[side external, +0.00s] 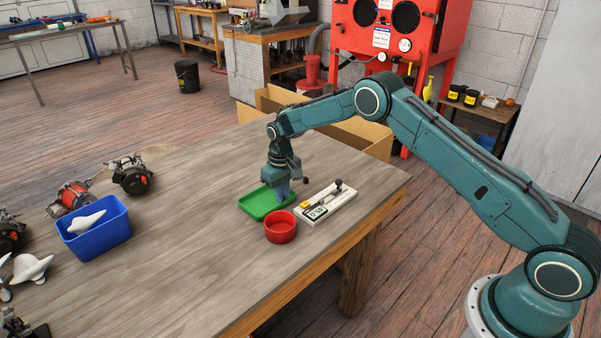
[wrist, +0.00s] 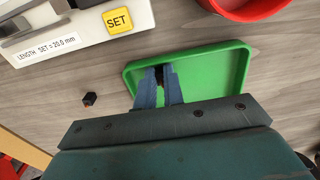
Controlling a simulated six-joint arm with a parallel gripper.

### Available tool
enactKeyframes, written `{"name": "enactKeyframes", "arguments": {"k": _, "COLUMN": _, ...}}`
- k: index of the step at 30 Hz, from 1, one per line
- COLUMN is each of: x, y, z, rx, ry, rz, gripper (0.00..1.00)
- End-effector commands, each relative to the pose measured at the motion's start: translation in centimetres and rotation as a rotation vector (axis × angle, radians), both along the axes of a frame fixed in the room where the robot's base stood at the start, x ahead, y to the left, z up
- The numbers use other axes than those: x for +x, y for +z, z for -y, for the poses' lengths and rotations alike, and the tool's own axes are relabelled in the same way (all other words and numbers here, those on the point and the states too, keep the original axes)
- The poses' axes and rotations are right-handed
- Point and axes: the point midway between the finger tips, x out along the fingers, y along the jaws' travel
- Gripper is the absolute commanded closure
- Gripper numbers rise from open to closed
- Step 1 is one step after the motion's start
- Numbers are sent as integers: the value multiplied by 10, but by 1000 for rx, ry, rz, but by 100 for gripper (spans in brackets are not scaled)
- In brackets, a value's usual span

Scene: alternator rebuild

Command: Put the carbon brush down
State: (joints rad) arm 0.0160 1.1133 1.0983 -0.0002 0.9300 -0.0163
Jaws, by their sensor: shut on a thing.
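My gripper (side external: 281,197) points down over the green tray (wrist: 240,70), which also shows in the side view (side external: 248,203). In the wrist view the blue-grey fingertips (wrist: 159,78) are shut on a small dark piece, the carbon brush (wrist: 159,74); the fingers hide most of it. It is over the tray's left part, and I cannot tell whether it touches the tray floor. A second small dark block (wrist: 89,99) lies on the bare table, outside the tray to the left in the wrist view.
A red round bowl (side external: 281,230) and a white length gauge (side external: 318,216) with a yellow SET button (wrist: 118,20) stand close to the tray. A blue bin (side external: 94,247) with pale parts and several alternators (side external: 132,177) are at the left. The middle of the table is clear.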

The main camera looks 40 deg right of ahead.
Motion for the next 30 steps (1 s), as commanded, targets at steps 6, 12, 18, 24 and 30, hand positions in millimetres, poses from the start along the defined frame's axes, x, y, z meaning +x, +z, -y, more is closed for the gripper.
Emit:
{"name": "enactKeyframes", "arguments": {"k": 6, "x": 0, "y": -3, "z": 0, "rx": 0, "ry": 0, "rz": -1, "gripper": 88}}
{"name": "enactKeyframes", "arguments": {"k": 12, "x": 0, "y": -3, "z": 0, "rx": 0, "ry": 0, "rz": 0, "gripper": 69}}
{"name": "enactKeyframes", "arguments": {"k": 18, "x": 0, "y": -2, "z": 0, "rx": 0, "ry": 0, "rz": 0, "gripper": 69}}
{"name": "enactKeyframes", "arguments": {"k": 24, "x": 0, "y": 5, "z": 0, "rx": 0, "ry": 0, "rz": 1, "gripper": 69}}
{"name": "enactKeyframes", "arguments": {"k": 30, "x": 1, "y": 25, "z": 0, "rx": 0, "ry": 0, "rz": 3, "gripper": 69}}
